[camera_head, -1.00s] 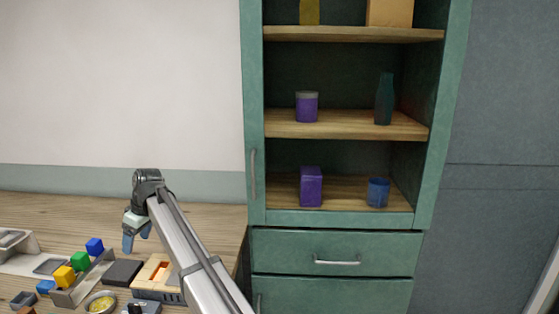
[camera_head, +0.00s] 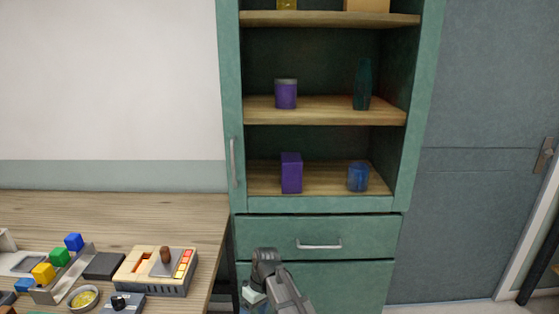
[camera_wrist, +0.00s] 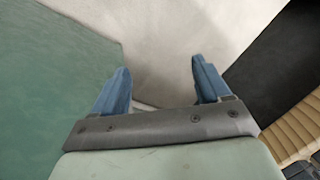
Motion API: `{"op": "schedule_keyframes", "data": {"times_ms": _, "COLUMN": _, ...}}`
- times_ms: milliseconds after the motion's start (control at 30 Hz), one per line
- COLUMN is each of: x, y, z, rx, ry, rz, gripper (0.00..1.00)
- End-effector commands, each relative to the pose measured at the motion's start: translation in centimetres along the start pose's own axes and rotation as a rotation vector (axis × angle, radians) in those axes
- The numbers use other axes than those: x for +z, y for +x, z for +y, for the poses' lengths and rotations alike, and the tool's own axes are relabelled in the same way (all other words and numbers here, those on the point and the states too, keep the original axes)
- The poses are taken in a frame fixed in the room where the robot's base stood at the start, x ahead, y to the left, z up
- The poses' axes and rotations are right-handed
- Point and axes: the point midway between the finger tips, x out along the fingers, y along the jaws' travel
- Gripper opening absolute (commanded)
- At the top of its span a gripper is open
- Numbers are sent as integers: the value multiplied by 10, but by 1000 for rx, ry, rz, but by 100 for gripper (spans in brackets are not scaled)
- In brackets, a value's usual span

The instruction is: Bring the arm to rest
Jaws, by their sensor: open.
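My gripper (camera_wrist: 158,85) is open in the wrist view, its two blue fingers spread apart with nothing between them. Beyond the fingers there is a pale surface, with a green panel on the left. In the head view my arm (camera_head: 287,296) is low at the bottom, in front of the green cabinet's lower part and right of the table. The fingertips are mostly cut off by the frame's lower edge there.
The green cabinet (camera_head: 228,120) has open shelves with purple and blue containers and a drawer (camera_head: 320,240) below. The wooden table (camera_head: 150,210) on the left carries a device (camera_head: 155,270), several coloured cubes and a bowl (camera_head: 83,297). Floor shows at the right.

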Motion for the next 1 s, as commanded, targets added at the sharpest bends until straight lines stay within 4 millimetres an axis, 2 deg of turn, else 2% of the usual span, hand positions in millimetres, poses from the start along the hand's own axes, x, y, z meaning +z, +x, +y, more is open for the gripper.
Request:
{"op": "schedule_keyframes", "data": {"times_ms": 33, "x": 13, "y": 16, "z": 7, "rx": -2, "ry": 31, "rz": -15, "gripper": 76}}
{"op": "schedule_keyframes", "data": {"times_ms": 100, "x": 28, "y": 34, "z": 16, "rx": -2, "ry": 74, "rz": -32, "gripper": 76}}
{"op": "schedule_keyframes", "data": {"times_ms": 500, "x": 125, "y": 134, "z": 52, "rx": 3, "ry": 307, "rz": -136, "gripper": 76}}
{"op": "schedule_keyframes", "data": {"times_ms": 767, "x": 194, "y": 190, "z": 59, "rx": 6, "ry": 450, "rz": -206, "gripper": 76}}
{"op": "schedule_keyframes", "data": {"times_ms": 1000, "x": 260, "y": 236, "z": 55, "rx": 10, "ry": 572, "rz": -272, "gripper": 76}}
